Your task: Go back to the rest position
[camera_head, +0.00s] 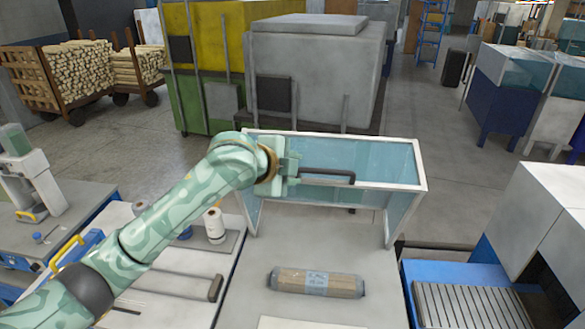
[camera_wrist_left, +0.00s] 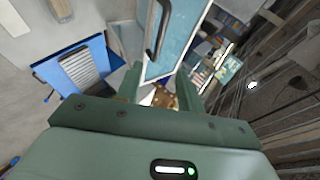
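My left arm reaches in from the lower left in the head view. Its gripper (camera_head: 292,172) is at the left end of a dark handle (camera_head: 330,177) on a clear, pale-framed guard (camera_head: 385,160). In the left wrist view the two green fingers (camera_wrist_left: 160,90) stand apart with nothing visible held between them. The dark handle (camera_wrist_left: 157,32) shows there just beyond the fingertips, on the bluish panel (camera_wrist_left: 185,30). I cannot tell whether the gripper touches the handle. My right gripper is in neither view.
A wrapped brown package with a label (camera_head: 316,282) lies on the grey bench below the guard. A white spool (camera_head: 214,225) stands left of it, near my arm. A blue-edged ribbed tray (camera_head: 470,305) is at right. Large machine cabinets (camera_head: 310,65) stand behind the guard.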

